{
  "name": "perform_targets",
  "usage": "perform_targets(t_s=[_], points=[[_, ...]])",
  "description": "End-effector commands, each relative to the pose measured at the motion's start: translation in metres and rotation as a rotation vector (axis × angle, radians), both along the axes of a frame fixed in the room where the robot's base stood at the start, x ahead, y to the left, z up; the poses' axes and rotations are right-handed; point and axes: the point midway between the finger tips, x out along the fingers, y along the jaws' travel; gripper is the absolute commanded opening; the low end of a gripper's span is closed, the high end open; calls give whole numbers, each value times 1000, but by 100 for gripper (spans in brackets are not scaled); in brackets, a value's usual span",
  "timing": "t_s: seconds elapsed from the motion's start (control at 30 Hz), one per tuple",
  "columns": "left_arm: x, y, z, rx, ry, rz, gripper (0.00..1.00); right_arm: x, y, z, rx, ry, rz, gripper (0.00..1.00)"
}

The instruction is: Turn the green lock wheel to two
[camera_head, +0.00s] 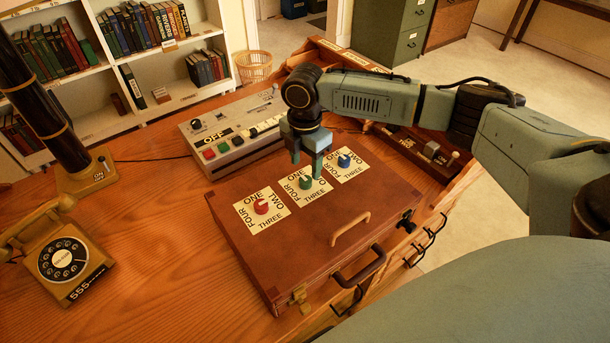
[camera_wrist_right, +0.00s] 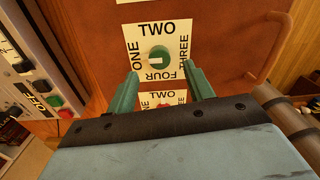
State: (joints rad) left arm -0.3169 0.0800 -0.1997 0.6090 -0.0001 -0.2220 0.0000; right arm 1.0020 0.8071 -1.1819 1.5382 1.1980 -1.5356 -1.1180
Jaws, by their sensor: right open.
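The green lock wheel (camera_head: 305,182) is the middle one of three on top of a brown case (camera_head: 240,225). Its white card has ONE, TWO, THREE and FOUR around it. In the right wrist view the green wheel (camera_wrist_right: 159,56) shows with a small pale mark; I cannot tell for sure which number it points to. My right gripper (camera_head: 307,170) points down above the green wheel. Its two fingers are apart and empty, and in the right wrist view (camera_wrist_right: 162,73) the wheel appears ahead between their tips. I cannot tell whether they touch it. My left gripper is not in view.
A red wheel (camera_head: 261,206) and a blue wheel (camera_head: 344,160) sit on cards either side. A grey switch box (camera_head: 215,155) marked OFF stands behind the case. A yellow telephone (camera_head: 65,255) is at left. The case's handle (camera_head: 350,229) rises near the front.

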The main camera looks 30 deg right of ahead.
Motion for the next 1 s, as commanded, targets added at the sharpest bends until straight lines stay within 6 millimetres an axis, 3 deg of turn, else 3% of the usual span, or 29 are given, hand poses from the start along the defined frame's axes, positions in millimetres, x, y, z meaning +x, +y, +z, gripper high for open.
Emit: perform_targets(t_s=[0.1, 0.3, 0.67, 1.0], points=[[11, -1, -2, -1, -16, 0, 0, -1, 0, -23, 1, 2, -1, 52], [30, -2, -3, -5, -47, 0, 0, -1, 0, -44, 0, 1, 0, 52], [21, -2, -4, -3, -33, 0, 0, -1, 0, -49, 0, -1, 1, 52], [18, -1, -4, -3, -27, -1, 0, -1, 0, -49, 0, 0, 0, 9]])
